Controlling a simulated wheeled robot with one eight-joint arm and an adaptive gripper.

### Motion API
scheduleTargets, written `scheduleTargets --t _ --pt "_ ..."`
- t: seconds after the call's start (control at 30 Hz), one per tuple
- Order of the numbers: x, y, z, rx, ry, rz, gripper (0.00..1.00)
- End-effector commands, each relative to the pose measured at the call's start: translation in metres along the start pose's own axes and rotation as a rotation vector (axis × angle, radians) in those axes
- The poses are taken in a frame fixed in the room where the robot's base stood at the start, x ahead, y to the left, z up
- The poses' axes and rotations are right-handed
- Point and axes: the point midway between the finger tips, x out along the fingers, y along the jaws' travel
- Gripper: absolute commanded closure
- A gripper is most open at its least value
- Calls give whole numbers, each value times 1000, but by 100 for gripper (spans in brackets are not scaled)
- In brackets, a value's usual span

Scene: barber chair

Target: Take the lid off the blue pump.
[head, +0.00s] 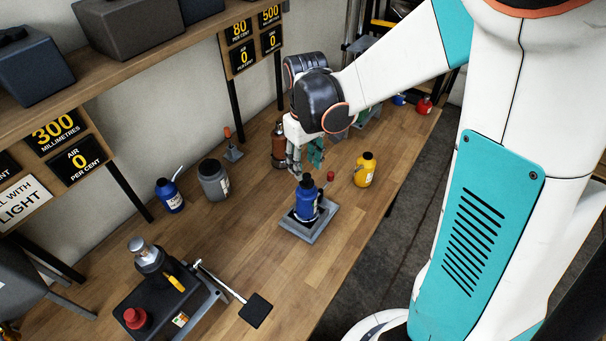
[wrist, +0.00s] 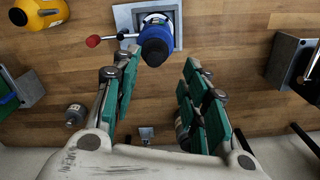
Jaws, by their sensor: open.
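The blue pump (head: 306,207) stands upright on a square grey base plate (head: 305,232) on the wooden bench. My gripper (head: 306,166) is open and empty, pointing down, above and a little behind the pump in the head view. Its green-padded fingers (wrist: 160,72) are wide apart and do not touch the pump.
A yellow bottle (head: 364,170) stands to the pump's right and a brown cylinder (head: 279,146) behind it. A grey canister (head: 213,181) and a blue spouted can (head: 169,196) stand left. A black device with a red button (head: 137,318) is at front left. Bench between is clear.

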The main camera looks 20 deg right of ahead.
Motion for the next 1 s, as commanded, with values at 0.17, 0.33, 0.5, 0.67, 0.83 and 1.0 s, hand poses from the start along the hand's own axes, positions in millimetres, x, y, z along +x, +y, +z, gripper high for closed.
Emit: scheduleTargets --t 0.17,0.33,0.5,0.67,0.83,1.0 --pt "10 1 0 1 0 0 59" --pt "32 7 -3 2 0 0 59" --pt "52 8 -3 1 0 0 59" --pt "58 8 -3 0 0 0 59" --pt "58 8 -3 0 0 0 59" --pt "58 8 -3 0 0 0 98"
